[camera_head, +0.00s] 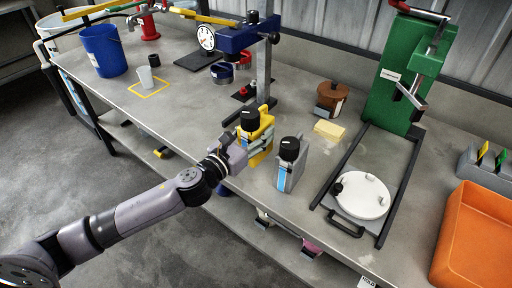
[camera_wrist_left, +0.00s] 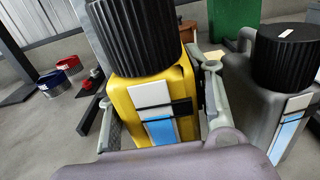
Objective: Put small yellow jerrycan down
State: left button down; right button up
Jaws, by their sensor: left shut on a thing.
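The small yellow jerrycan (camera_head: 259,140) has a black cap and stands upright at the front part of the grey workbench (camera_head: 190,95). My left gripper (camera_head: 240,152) reaches it from the front left and is shut on it. In the left wrist view the yellow jerrycan (camera_wrist_left: 150,92) fills the middle, with a finger of my left gripper (camera_wrist_left: 160,110) on either side of it. I cannot tell whether its base, hidden behind the gripper, touches the bench. My right gripper is not in view.
A grey jerrycan (camera_head: 287,169) with a black cap stands close to its right. Behind is the blue disperser head (camera_head: 247,35) on its column. A yellow sponge (camera_head: 329,130), a brown pot (camera_head: 330,98), a white round lid (camera_head: 361,194) and an orange crate (camera_head: 470,235) lie further right.

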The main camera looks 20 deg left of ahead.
pick_arm(q)
notch_tip(320, 180, down, 4)
jog(key=shift+f+b, duration=0.2)
jog(key=shift+b, duration=0.6)
jog(key=c, duration=1.3)
grip_release()
jog(key=shift+f, duration=0.15)
jog(key=o, duration=0.5)
